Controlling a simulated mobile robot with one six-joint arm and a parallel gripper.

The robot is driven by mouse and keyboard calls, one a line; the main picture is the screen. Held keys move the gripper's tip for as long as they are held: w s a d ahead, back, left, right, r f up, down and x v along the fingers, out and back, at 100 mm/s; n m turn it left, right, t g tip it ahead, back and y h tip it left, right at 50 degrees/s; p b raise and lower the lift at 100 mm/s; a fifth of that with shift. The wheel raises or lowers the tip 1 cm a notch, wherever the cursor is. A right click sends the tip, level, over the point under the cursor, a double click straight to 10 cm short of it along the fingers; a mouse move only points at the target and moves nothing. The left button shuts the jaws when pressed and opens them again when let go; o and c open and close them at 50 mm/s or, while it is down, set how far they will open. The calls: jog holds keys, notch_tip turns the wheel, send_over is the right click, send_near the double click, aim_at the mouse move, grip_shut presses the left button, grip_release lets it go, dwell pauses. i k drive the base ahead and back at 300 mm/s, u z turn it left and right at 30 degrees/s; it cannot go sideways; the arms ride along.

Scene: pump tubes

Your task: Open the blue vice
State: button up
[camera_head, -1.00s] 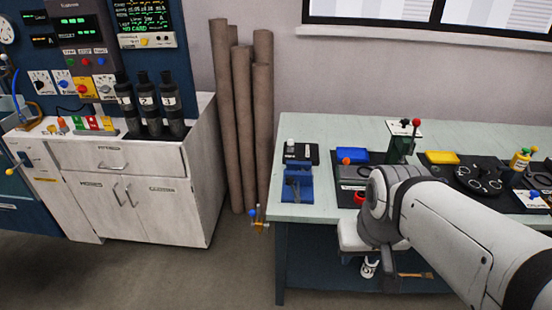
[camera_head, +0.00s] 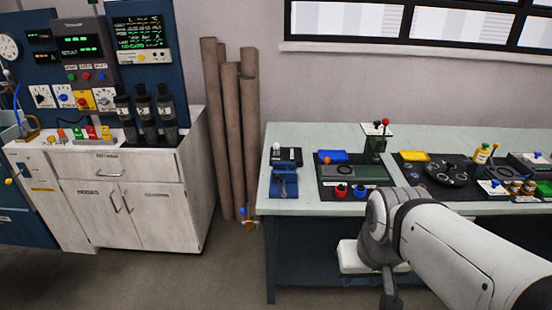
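The blue vice (camera_head: 285,182) stands at the left end of the pale green workbench, near its front left corner. A grey bar or handle shows on its front, but I cannot make out how far apart its jaws are. My arm (camera_head: 440,235) reaches in from the lower right, with its joint in front of the bench, to the right of the vice and apart from it. My gripper cannot be made out; a dark part of my arm hangs down at the bottom edge.
Brown tubes (camera_head: 229,140) lean on the wall.

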aim_at(276, 177)
jog(key=z, duration=0.05)
jog(key=i, duration=0.9)
jog(key=u, duration=0.05)
